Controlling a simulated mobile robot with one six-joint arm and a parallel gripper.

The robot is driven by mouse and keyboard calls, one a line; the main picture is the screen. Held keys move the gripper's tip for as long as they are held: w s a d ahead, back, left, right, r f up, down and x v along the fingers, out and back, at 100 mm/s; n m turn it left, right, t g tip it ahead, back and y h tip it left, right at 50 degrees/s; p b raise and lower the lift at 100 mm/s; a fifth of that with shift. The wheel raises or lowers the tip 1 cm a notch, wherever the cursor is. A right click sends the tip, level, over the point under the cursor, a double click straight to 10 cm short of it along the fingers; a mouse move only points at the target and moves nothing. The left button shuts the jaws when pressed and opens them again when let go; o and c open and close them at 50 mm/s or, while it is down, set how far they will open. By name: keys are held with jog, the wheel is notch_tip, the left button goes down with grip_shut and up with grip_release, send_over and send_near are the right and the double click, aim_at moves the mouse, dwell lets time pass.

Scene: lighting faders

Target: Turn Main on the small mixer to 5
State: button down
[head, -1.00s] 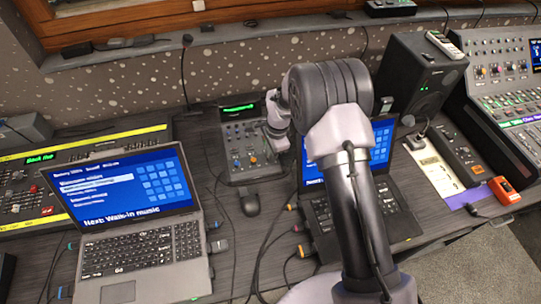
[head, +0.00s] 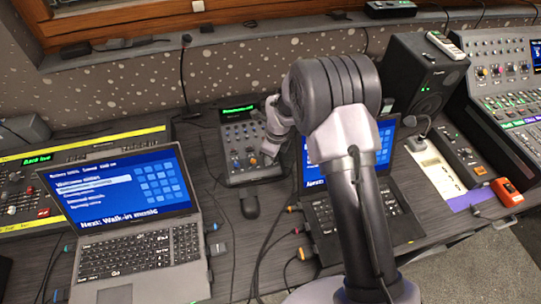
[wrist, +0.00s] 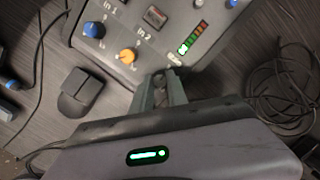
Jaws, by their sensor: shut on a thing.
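The small mixer (head: 234,133) stands upright on the desk between the two laptops, with a green lit display (head: 238,109) at its top. Its front part shows in the wrist view (wrist: 119,24), with a blue knob, an orange knob and a level meter (wrist: 193,38). My gripper (head: 268,152) is at the mixer's right front edge. In the wrist view, my gripper (wrist: 166,84) is shut on a small dark knob below the meter, right of the orange knob. The fingers hide most of the knob, and its pointer and setting cannot be read.
A black computer mouse (wrist: 80,92) lies just in front of the mixer. A left laptop (head: 140,255) and a right laptop (head: 330,213), partly behind my arm, flank it. Coiled cables (wrist: 283,75) lie on the desk. A speaker (head: 415,80) stands at the right.

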jog(key=shift+m, duration=0.6)
jog(key=c, duration=1.3)
grip_release()
